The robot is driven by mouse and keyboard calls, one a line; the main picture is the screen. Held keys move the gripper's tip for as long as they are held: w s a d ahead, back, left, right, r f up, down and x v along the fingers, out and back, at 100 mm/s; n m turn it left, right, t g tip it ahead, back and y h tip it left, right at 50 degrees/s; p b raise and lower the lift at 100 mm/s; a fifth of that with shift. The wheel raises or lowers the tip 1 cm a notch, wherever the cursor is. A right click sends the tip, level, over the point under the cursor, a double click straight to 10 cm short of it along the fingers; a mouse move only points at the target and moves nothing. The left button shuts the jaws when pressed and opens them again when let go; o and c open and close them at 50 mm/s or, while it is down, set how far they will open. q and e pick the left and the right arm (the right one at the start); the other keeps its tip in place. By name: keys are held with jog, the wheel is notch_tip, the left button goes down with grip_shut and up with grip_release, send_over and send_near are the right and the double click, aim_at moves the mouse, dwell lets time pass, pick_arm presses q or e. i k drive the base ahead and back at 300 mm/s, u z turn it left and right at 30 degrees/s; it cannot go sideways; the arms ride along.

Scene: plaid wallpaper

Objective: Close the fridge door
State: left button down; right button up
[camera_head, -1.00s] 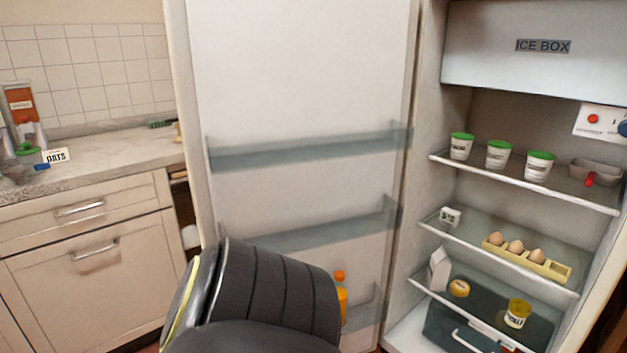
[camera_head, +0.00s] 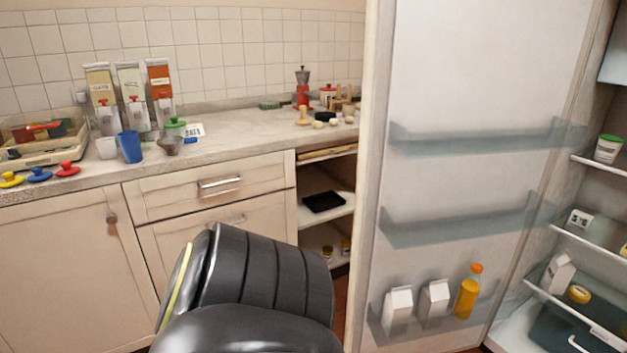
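The fridge door (camera_head: 470,75) stands wide open at the right of the view, its inner face with shelves turned toward me. Its free edge is at the left, near the counter. The lowest door shelf holds two white cartons (camera_head: 397,308) and an orange bottle (camera_head: 467,293). The fridge interior (camera_head: 585,190) shows at the far right, partly cut off by the frame. A black padded arm part of mine fills the lower middle, left of the door and apart from it in the picture. Neither gripper's fingers can be seen.
A counter (camera_head: 235,157) with drawers and cupboards runs along the left and middle. It carries dispensers (camera_head: 130,98), a blue cup (camera_head: 130,147), a tray (camera_head: 45,140) and a red moka pot (camera_head: 303,90). An open shelf niche (camera_head: 326,205) lies just left of the door.

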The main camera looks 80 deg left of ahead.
aim_at(465, 104)
jog(key=u, duration=1.9)
jog(key=i, duration=1)
